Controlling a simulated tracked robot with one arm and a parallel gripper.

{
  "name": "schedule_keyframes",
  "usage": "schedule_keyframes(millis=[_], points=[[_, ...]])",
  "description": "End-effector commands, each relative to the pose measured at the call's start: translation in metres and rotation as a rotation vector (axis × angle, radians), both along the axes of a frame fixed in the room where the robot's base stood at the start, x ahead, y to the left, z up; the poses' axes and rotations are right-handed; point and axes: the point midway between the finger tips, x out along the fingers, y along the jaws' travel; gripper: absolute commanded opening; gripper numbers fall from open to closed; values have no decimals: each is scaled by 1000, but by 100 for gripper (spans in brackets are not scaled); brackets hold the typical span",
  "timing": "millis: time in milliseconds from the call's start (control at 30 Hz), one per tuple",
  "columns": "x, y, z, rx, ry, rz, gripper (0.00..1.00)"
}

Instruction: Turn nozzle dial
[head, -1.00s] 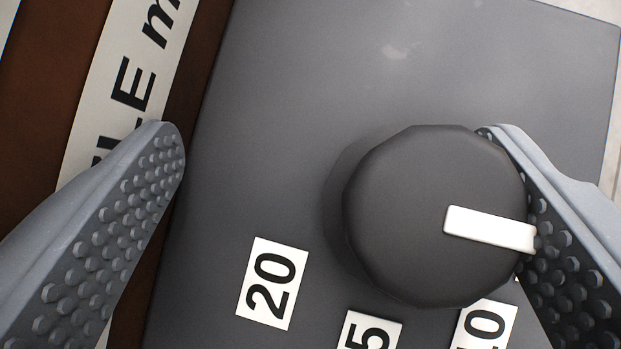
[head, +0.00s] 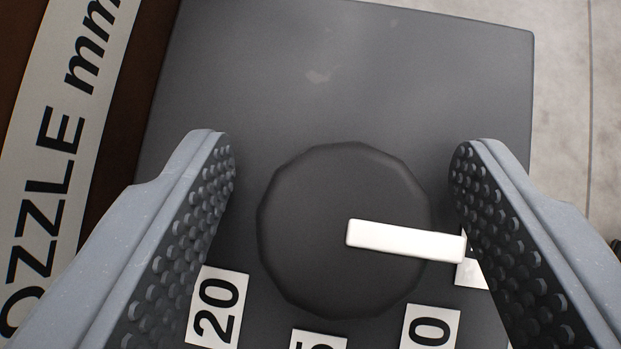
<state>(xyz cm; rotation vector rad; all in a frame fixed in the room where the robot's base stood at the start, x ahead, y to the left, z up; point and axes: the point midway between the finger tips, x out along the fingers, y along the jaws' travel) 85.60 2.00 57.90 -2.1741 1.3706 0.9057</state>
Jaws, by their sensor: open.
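The nozzle dial (head: 310,235) is a dark, many-sided round knob on a dark grey panel (head: 400,80). My gripper (head: 340,150) is open, with one studded finger on each side of the dial. A gap shows between the left finger and the dial. The right finger is close to the pointer's outer end; I cannot tell whether they touch.
White number labels lie below the dial: "20" (head: 216,308), one partly cut off (head: 318,340), and one ending in "0" (head: 430,328). Another label is partly hidden by the right finger. A "NOZZLE mm" strip (head: 60,150) runs along the left. Pale floor (head: 565,90) shows at right.

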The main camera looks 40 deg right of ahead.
Motion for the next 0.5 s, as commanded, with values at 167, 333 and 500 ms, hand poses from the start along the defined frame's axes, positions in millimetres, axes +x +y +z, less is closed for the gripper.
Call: schedule_keyframes(millis=[167, 333, 500], points=[[-4, 10, 8, 0, 2, 1, 59], [-8, 19, 19, 4, -1, 0, 59], [-18, 45, 46, 5, -4, 2, 59]])
